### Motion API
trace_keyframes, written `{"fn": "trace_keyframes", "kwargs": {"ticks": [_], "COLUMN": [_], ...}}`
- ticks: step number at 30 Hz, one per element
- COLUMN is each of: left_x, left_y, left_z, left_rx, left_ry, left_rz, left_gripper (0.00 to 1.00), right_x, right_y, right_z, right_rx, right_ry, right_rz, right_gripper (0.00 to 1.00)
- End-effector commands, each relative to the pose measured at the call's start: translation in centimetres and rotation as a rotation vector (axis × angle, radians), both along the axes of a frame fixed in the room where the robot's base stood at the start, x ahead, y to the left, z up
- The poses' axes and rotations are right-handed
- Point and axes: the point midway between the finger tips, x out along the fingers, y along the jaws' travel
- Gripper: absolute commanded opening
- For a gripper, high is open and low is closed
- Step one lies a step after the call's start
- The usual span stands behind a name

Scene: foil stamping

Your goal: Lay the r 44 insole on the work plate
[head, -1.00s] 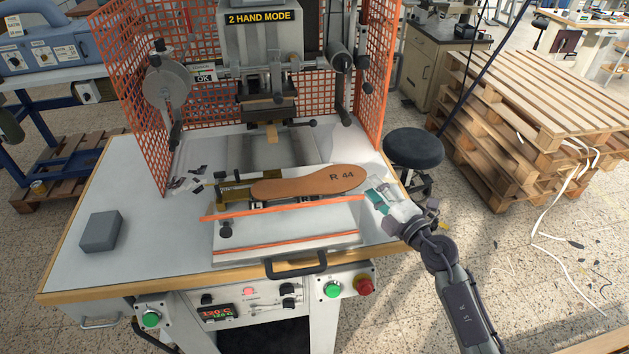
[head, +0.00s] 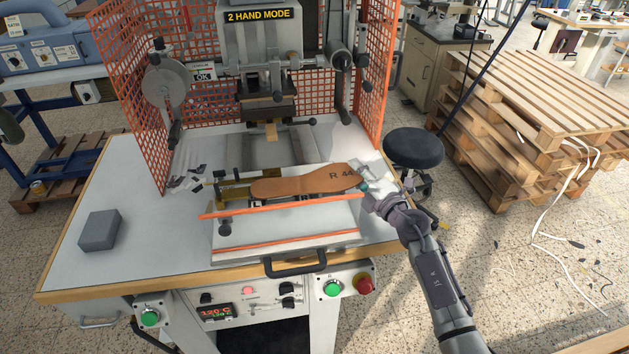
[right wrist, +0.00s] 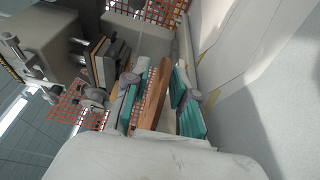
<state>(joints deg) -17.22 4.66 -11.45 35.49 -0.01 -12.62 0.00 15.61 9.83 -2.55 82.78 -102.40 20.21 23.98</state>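The orange-brown insole (head: 305,182), marked R 44, lies over the work plate (head: 285,222), above the L and R marks. I cannot tell whether it rests flat there. My right gripper (head: 366,190) is at the insole's right end. In the right wrist view the insole (right wrist: 154,95) shows as a narrow strip between the teal-padded fingers of the right gripper (right wrist: 160,98). The fingers are open, with a gap visible on the right side of the strip. My left gripper is not in view.
The stamping press (head: 262,55) stands behind the plate, with an orange mesh guard (head: 130,80) around it. A grey block (head: 99,231) lies on the table's left side. Dark scraps (head: 190,180) lie left of the plate. A black stool (head: 413,148) stands to the right.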

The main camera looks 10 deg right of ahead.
Motion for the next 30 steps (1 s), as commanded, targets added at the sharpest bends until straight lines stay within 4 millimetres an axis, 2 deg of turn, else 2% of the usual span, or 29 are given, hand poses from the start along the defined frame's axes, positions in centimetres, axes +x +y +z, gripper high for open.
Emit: {"fn": "trace_keyframes", "kwargs": {"ticks": [1, 3, 4, 17, 23, 28, 30], "left_x": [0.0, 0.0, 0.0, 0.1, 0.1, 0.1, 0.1], "left_y": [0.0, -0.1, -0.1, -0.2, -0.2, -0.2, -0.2], "left_z": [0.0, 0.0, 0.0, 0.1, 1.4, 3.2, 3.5], "left_rx": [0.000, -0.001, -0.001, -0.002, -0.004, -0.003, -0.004], "left_ry": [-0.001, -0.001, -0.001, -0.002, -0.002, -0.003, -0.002], "left_rz": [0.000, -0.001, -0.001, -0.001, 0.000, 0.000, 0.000], "left_gripper": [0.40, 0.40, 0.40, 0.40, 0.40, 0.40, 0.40], "right_x": [0.0, 0.0, 0.0, 0.0, 0.0, 0.0, -1.6], "right_y": [0.0, 0.0, 0.0, 0.0, 0.0, -0.1, -0.9], "right_z": [0.0, 0.0, 0.0, 0.2, 2.1, 5.1, 5.4], "right_rx": [0.000, 0.000, 0.000, -0.001, -0.002, 0.000, -0.002], "right_ry": [0.000, 0.000, 0.000, 0.000, -0.003, -0.004, -0.001], "right_rz": [0.000, 0.000, 0.000, 0.000, 0.000, -0.001, -0.001], "right_gripper": [0.13, 0.01, 0.00, 0.00, 0.00, 0.00, 0.00]}}
